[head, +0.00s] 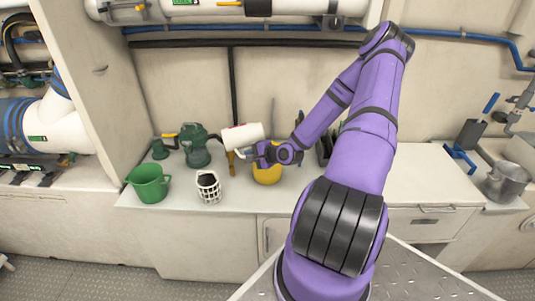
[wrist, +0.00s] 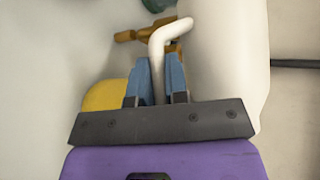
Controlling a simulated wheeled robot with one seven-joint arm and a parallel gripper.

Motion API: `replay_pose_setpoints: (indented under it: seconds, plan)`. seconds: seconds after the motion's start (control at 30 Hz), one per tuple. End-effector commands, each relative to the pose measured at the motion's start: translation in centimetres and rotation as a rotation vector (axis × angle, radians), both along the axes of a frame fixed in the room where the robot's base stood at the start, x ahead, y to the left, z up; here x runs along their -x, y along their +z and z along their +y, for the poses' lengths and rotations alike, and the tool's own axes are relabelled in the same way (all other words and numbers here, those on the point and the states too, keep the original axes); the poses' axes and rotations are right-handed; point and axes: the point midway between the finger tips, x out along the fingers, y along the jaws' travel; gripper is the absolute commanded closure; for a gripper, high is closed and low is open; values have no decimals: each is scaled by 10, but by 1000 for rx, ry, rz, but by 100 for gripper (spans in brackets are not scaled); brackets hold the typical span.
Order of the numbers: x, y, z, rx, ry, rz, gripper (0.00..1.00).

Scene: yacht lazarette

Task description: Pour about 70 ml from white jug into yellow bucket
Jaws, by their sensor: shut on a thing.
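The white jug (head: 243,135) is held in the air, tilted well over to the left, in the head view. My gripper (head: 255,153) is shut on its handle. In the wrist view the white handle (wrist: 168,42) passes between the blue fingertips of my gripper (wrist: 158,80), and the jug's body (wrist: 228,70) is at the right. The yellow bucket (head: 267,175) stands on the counter below my gripper, partly hidden by it; its edge shows at the left in the wrist view (wrist: 105,96). The jug's contents and any stream cannot be made out.
On the counter (head: 240,198) to the left stand a green bucket (head: 149,183), a white basket (head: 208,186) and a green pump-like item (head: 196,147). A brass-coloured item (head: 231,163) is just below the jug. A metal pot (head: 506,181) is far right.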

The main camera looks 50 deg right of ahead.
Motion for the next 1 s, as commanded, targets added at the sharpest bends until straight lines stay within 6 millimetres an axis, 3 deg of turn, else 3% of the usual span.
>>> replay_pose_setpoints:
  seconds: [1.0]
  plan:
    - [-1,-3,11,-69,-2,-53,100]
